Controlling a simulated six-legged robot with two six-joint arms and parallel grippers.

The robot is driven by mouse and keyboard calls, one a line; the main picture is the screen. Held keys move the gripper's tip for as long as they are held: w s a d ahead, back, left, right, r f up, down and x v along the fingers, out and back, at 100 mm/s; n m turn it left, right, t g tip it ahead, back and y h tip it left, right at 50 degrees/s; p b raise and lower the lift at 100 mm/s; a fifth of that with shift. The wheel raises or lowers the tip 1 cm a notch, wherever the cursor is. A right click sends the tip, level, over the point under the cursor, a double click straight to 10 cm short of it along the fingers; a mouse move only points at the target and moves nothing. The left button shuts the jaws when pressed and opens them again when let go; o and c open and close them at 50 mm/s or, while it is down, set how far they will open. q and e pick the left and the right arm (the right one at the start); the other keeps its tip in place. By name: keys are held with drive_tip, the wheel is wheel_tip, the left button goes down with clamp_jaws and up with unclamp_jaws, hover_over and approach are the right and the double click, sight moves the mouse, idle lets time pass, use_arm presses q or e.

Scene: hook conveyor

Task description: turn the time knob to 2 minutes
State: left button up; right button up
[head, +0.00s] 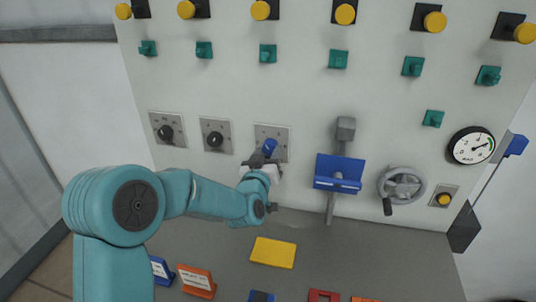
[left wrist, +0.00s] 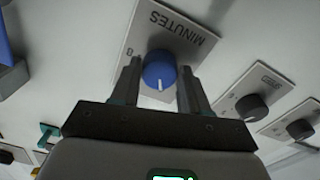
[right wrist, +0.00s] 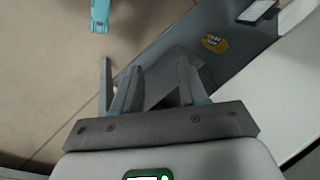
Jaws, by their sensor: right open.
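The blue time knob (head: 269,146) sits on a light plate on the upright panel. In the left wrist view, the knob (left wrist: 159,70) has a white pointer line, and its plate (left wrist: 178,30) reads MINUTES. A digit near the plate's left edge is hard to read. My left gripper (head: 264,160) is at the knob; its open fingers stand on both sides of it with gaps showing. My right gripper (right wrist: 160,75) is open and empty, with floor and a grey surface beyond it. It is out of the head view.
Two black knobs (head: 166,132) (head: 214,139) are left of the blue knob. A lever with a blue plate (head: 338,171), a handwheel (head: 402,186) and a gauge (head: 471,146) are to the right. A yellow block (head: 273,252) and coloured items lie on the grey shelf below.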

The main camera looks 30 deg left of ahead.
use_arm(q)
drive_tip(key=c, duration=0.4)
drive_tip(key=shift+f+b, duration=0.1)
drive_tip(key=shift+b, duration=0.45)
drive_tip(key=n+b, duration=0.8)
drive_tip(key=b, duration=0.4)
drive_tip(key=shift+n+b, duration=1.1)
drive_tip(key=shift+n, duration=0.1)
drive_tip(key=shift+r+n+b, duration=0.25)
drive_tip(key=shift+n+b, duration=0.4)
drive_tip(key=shift+n, duration=0.15)
drive_tip(key=o, duration=1.1)
drive_tip(key=shift+s, duration=0.1)
